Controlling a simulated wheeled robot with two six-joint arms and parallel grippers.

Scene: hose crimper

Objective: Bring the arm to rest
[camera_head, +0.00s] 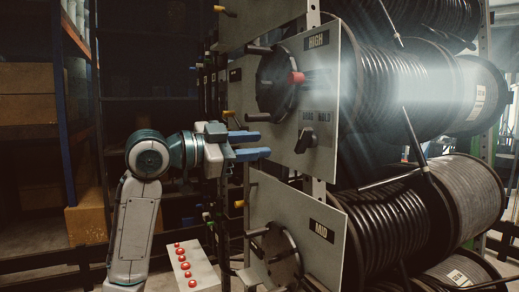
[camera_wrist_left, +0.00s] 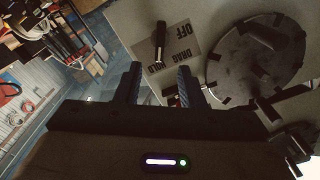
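My left arm (camera_head: 146,200) comes up from the lower left in the head view and bends right at the elbow. Its gripper (camera_head: 265,144) has two blue fingers spread apart with nothing between them. It is in front of the grey panel marked HIGH (camera_head: 318,75), left of the dark lever (camera_head: 304,140) by the DRAG and HOLD labels. In the left wrist view the open fingertips (camera_wrist_left: 157,75) point at the panel, and the dark lever (camera_wrist_left: 160,42) shows beyond the gap. I cannot tell the exact distance to it. My right gripper is not in view.
A dark round hub (camera_head: 275,83) with a red knob (camera_head: 296,77) is above the gripper. Hose reels (camera_head: 400,90) fill the right side. A lower panel reads MID (camera_head: 322,231). A box with red buttons (camera_head: 190,265) sits below. Shelving with boxes stands at left.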

